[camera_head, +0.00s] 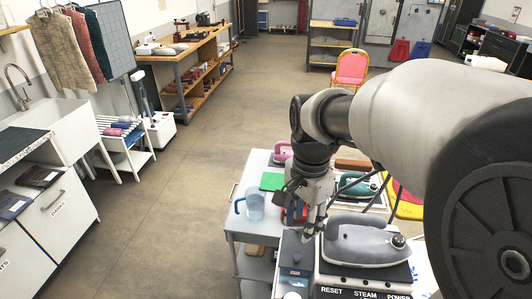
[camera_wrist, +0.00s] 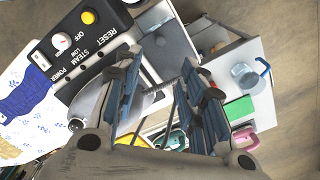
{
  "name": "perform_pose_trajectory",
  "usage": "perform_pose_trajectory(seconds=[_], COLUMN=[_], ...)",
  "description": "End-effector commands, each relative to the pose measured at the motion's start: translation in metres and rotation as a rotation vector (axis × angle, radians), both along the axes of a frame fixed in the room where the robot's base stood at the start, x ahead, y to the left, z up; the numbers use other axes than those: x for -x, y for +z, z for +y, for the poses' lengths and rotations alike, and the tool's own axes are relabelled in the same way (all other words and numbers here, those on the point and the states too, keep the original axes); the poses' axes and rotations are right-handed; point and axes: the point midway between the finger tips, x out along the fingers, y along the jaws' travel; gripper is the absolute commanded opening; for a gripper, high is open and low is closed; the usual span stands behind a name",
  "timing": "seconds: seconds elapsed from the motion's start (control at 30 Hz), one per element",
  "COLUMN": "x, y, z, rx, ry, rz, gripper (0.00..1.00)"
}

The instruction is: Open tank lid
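In the wrist view the grey tank part (camera_wrist: 172,45) lies just ahead of the fingers. My gripper (camera_head: 309,237) hangs above and behind the lid, apart from it. In the wrist view my gripper (camera_wrist: 160,62) has its fingers spread with nothing between them.
A grey iron (camera_head: 365,240) rests on the station, close right of my gripper. A clear jug (camera_head: 254,205), a green block (camera_head: 272,181) and a teal iron (camera_head: 358,184) are on the table behind. The floor left of the table is clear.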

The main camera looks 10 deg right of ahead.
Motion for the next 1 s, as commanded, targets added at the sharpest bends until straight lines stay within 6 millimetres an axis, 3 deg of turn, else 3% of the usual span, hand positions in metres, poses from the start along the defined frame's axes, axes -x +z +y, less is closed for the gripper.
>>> perform_pose_trajectory(seconds=[0.03,0.2,0.5,0.7,1.0], x=[0.001,0.001,0.001,0.000,0.000], y=[-0.016,-0.054,-0.112,-0.130,-0.133], z=[0.000,0.000,0.000,0.000,0.000], rx=[0.000,0.000,0.000,0.000,0.000], ry=[0.000,0.001,0.002,0.002,0.002], rz=[0.004,0.005,0.003,0.000,0.000], gripper=[0.37,0.37,0.37,0.37,0.37])
